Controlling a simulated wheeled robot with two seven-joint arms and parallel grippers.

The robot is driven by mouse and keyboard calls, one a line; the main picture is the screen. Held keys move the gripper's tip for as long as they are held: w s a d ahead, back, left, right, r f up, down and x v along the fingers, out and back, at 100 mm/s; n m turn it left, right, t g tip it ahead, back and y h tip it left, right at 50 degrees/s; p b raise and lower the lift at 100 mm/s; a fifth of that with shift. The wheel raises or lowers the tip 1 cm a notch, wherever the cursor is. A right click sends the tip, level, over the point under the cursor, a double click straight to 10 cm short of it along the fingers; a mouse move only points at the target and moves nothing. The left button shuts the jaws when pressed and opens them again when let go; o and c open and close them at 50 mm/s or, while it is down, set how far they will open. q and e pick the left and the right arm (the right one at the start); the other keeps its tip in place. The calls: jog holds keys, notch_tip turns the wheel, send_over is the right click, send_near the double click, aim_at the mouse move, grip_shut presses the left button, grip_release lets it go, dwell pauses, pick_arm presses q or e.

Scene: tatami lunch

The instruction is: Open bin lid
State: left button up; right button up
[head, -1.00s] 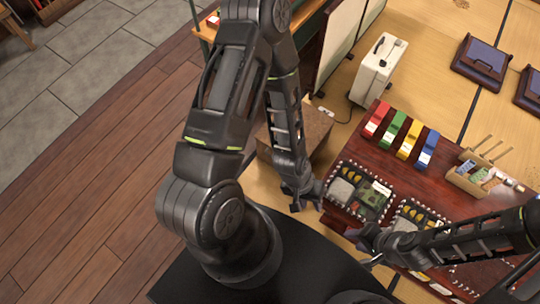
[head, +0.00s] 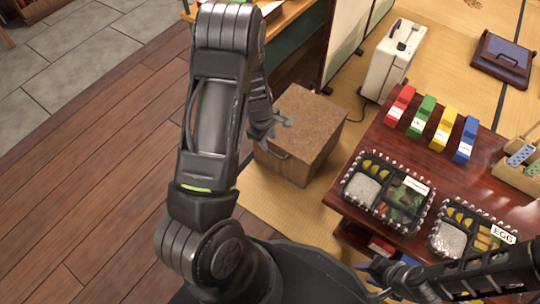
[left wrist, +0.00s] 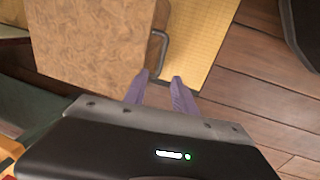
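The bin is a brown, cork-like box (head: 322,152) on the tatami, with its flat lid (head: 305,118) closed. A dark handle (head: 275,150) is on its near left side. My left gripper (head: 272,130) is over the lid's left edge, partly hidden by its own arm. In the left wrist view, its two purple fingers (left wrist: 157,77) are apart and empty, and the grey handle (left wrist: 163,48) lies just beyond the fingertips. I cannot tell whether they touch. My right gripper (head: 368,275) is low by the table's front edge, with its fingers seemingly apart and nothing visible between them.
A dark red table (head: 480,185) with bento boxes (head: 388,192) and coloured blocks (head: 432,122) stands right of the bin. A white case (head: 392,62) stands behind it. Wooden floor (head: 90,170) is clear at left.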

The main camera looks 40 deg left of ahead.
aim_at(271, 152)
pick_arm(q)
jog(key=shift+r, duration=0.1)
jog(key=f+b, duration=0.1)
jog(key=f, duration=0.1)
jog(key=w+f+b, duration=0.1)
jog(key=f, duration=0.2)
jog(key=f+b, duration=0.1)
jog(key=f, duration=0.1)
jog(key=shift+w+f+b, duration=0.2)
jog(key=shift+f+b, duration=0.1)
jog(key=shift+f, duration=0.1)
grip_shut()
dwell(1.3)
